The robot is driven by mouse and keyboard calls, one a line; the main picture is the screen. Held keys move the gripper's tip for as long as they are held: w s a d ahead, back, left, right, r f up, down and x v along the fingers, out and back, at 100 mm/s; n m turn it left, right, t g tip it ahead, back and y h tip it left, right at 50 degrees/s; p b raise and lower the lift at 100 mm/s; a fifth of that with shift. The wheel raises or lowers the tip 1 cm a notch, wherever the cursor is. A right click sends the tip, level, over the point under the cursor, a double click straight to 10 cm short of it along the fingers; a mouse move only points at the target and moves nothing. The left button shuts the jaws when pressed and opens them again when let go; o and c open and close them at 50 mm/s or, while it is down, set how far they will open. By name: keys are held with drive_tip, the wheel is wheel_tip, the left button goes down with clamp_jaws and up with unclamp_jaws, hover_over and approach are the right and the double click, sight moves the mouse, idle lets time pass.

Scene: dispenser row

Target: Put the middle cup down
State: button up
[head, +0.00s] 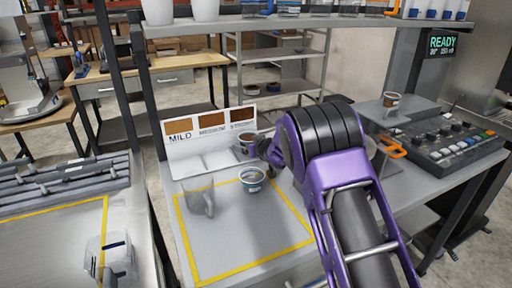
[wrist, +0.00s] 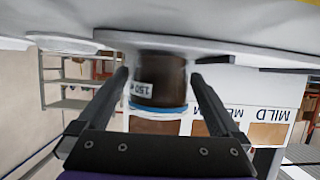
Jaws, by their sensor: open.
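A brown cup with a white "150" label and a blue band (wrist: 158,88) stands between the two fingers of my gripper (wrist: 158,76) in the wrist view, which appears upside down. The fingers are open, with a gap visible on each side of the cup. In the head view the brown cup (head: 244,145) is at the back of the yellow-outlined area, in front of the MILD sign, and my gripper (head: 262,148) reaches it from the right. My arm hides part of the counter.
A clear pitcher (head: 200,197) stands to the left of the nearer cup. The sign panel (head: 212,138) rises behind. A cup (head: 390,101) sits on a raised stand at right, beside a button panel (head: 445,138). The front of the yellow-outlined area is clear.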

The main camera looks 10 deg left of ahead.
drive_tip(key=v, duration=1.1)
drive_tip(key=shift+s+d, duration=0.15)
